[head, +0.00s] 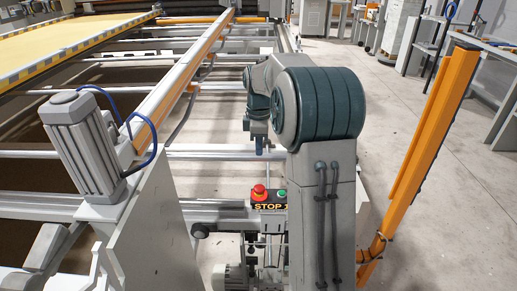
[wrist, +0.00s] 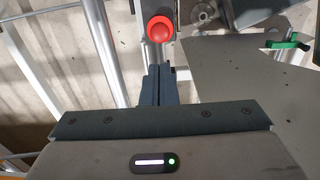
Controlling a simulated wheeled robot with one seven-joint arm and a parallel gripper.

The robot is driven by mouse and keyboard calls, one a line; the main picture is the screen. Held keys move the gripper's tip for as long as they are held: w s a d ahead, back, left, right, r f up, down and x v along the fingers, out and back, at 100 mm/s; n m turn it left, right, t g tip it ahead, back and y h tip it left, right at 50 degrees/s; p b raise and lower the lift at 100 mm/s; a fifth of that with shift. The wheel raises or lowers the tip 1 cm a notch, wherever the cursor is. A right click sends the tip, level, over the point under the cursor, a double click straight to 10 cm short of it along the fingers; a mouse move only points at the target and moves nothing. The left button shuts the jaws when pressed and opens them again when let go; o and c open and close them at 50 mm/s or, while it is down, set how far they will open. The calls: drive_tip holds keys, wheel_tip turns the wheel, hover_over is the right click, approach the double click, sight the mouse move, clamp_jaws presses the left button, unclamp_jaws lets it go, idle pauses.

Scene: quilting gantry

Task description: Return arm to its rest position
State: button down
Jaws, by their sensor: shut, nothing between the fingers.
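My gripper (head: 263,150) hangs from my arm in the head view, above and a little behind the stop box, with a visible gap to it. In the wrist view my gripper's dark fingers (wrist: 156,72) are together, with nothing between them. The red mushroom button (head: 259,192) sits on the stop box (head: 270,207), beside a small green button (head: 281,194). The red button (wrist: 160,29) also shows in the wrist view, just beyond the fingertips. My arm's large rounded joint hides part of the scene behind it.
A grey motor (head: 75,125) with blue cables stands at left. An orange post (head: 425,150) leans at right. A green-handled lever (wrist: 288,43) shows in the wrist view. Open floor lies right of my arm.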

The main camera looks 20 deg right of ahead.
drive_tip(key=s+a+r+m+t+p, duration=0.1)
drive_tip(key=s+a+m, duration=0.2)
drive_tip(key=s, duration=0.6)
drive_tip(key=s+a+r+m+t+p, duration=0.1)
drive_tip(key=s+a+m, duration=0.3)
drive_tip(key=s, duration=0.5)
drive_tip(key=s+a+r+m+p, duration=0.1)
drive_tip(key=s+a+m, duration=0.3)
drive_tip(key=s, duration=0.5)
drive_tip(key=m, duration=0.2)
drive_tip(key=shift+s+r+m+t+p, duration=0.3)
drive_tip(key=shift+m+t+p, duration=0.05)
drive_tip(key=shift+m+t, duration=0.05)
drive_tip(key=shift+a, duration=0.15)
